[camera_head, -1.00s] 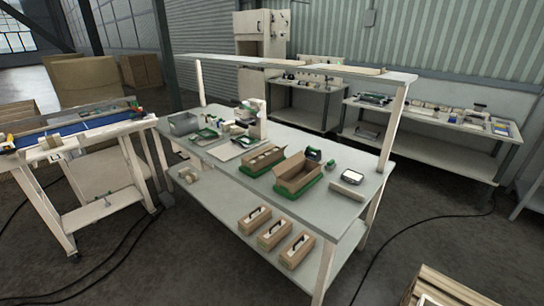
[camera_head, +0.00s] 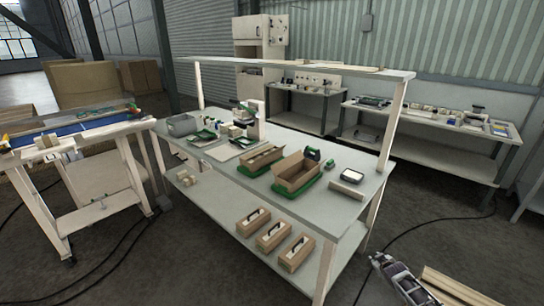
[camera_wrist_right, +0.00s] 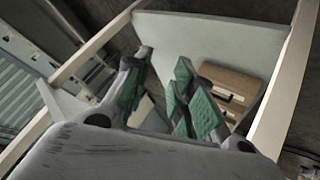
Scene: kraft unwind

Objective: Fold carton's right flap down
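An open brown carton (camera_head: 297,174) stands on a green base on the workbench (camera_head: 225,172), with its flaps up; the right flap is too small to make out clearly. A second open carton (camera_head: 262,160) stands on a green base to its left. My right gripper (camera_head: 378,260) is low at the lower right of the head view, in front of the bench and well apart from the cartons. In the right wrist view its green-padded fingers (camera_wrist_right: 162,62) are spread and nothing shows between them. My left gripper is out of view.
A black-and-green tool (camera_head: 312,156) stands behind the carton, and a white tray (camera_head: 352,176) lies to its right. Bench posts (camera_head: 392,125) hold an overhead shelf (camera_head: 300,68). Several small boxes (camera_head: 271,237) sit on the lower shelf. Wooden boards (camera_head: 455,287) lie at lower right.

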